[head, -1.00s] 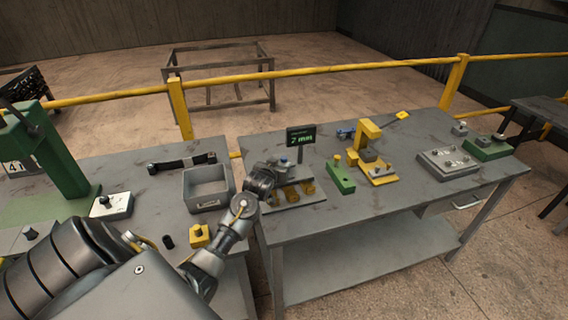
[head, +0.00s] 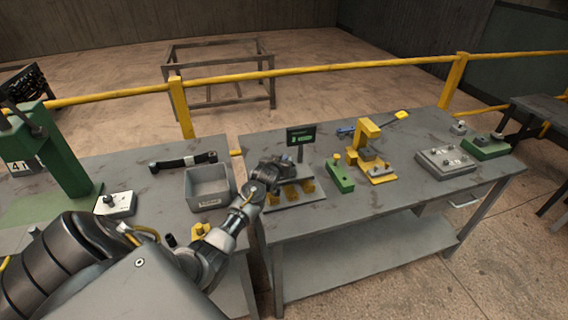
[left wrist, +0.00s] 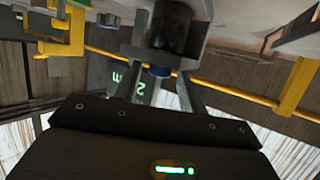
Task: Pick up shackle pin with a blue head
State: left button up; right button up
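In the head view my left gripper (head: 284,168) is at the small rack (head: 310,197) with yellow blocks, on the left end of the right bench. The gripper mostly hides the pin there. My right gripper is not in view.
A small display (head: 301,136) stands just behind the rack. A grey bin (head: 208,186) is left of it. A green block (head: 340,178) and a yellow stand (head: 368,145) are to the right. The bench (head: 330,225) front is clear.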

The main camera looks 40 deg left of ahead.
pick_arm(q)
jog(key=c, duration=0.7)
grip_shut()
jog(key=shift+r, duration=0.15)
notch_tip(320, 180, up, 8)
jog(key=b, duration=0.2)
jog(key=s+d+r+m+h+b, duration=0.15)
jog(key=d+r, duration=0.25)
jog(key=d, duration=0.4)
jog(key=s+d+r+m+h+b, duration=0.1)
jog(key=d+r+h+b, duration=0.15)
jog(key=d, duration=0.55)
jog(key=s+d+r+m+t+h+b, duration=0.1)
jog(key=s+d+r, duration=0.4)
jog(key=s+d, duration=0.5)
jog(key=d, duration=0.3)
jog(key=shift+m, duration=0.35)
